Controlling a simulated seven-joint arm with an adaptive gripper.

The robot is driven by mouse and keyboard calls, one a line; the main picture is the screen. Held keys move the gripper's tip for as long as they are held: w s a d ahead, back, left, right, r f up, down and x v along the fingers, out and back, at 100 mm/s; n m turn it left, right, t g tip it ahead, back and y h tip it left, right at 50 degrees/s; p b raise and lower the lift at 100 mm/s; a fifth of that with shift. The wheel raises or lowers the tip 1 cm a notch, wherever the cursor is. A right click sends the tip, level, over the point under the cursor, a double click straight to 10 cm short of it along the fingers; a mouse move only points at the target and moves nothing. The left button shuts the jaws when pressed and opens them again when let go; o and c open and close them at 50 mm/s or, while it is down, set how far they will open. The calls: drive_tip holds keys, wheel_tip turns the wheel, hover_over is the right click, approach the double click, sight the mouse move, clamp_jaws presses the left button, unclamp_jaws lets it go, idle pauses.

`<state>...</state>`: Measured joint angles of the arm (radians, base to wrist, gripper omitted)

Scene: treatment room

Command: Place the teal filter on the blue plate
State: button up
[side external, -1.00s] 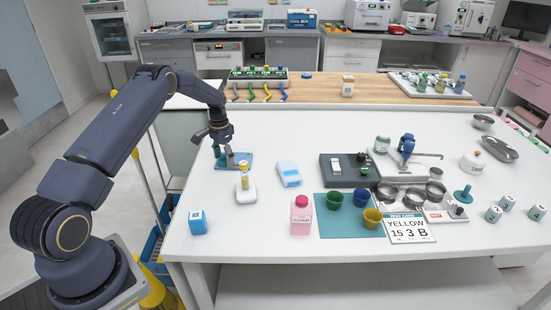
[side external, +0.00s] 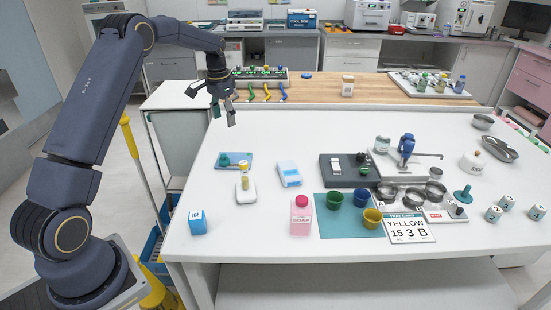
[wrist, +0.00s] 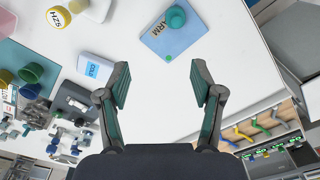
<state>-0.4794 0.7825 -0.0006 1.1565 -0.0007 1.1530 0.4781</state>
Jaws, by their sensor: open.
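The teal filter (side external: 225,158) stands on the left part of the small blue plate (side external: 236,166) on the white table. In the wrist view the filter (wrist: 176,16) appears from above on the plate (wrist: 184,42), which bears the word WARM and a small green dot. My gripper (side external: 223,114) is open and empty, well above the table and apart from the filter. In the wrist view its two fingers (wrist: 159,74) are spread, with bare white table between them and the plate beyond the tips.
A blue-and-white box (side external: 289,174), a blue cube (side external: 197,221) and a pink-capped bottle (side external: 301,216) stand nearby. Coloured cups stand on a teal mat (side external: 330,230) to the right.

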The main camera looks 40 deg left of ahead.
drive_tip(key=s+d+r+t, duration=0.1)
drive_tip(key=s+d+r, duration=0.4)
drive_tip(key=d+r, duration=0.3)
drive_tip(key=s+d+r+t, duration=0.2)
drive_tip(key=s+d+r, duration=0.4)
drive_tip(key=d+r, duration=0.15)
drive_tip(key=s+d+f+t, duration=0.1)
drive_tip(key=s+d, duration=0.3)
drive_tip(key=s, duration=0.4)
drive_tip(key=s+d+f+t, duration=0.1)
drive_tip(key=s+d, duration=0.4)
drive_tip(key=s, duration=0.4)
drive_tip(key=shift+s+d+f, duration=0.2)
drive_tip(key=shift+d+f, duration=0.1)
drive_tip(key=shift+f, duration=0.1)
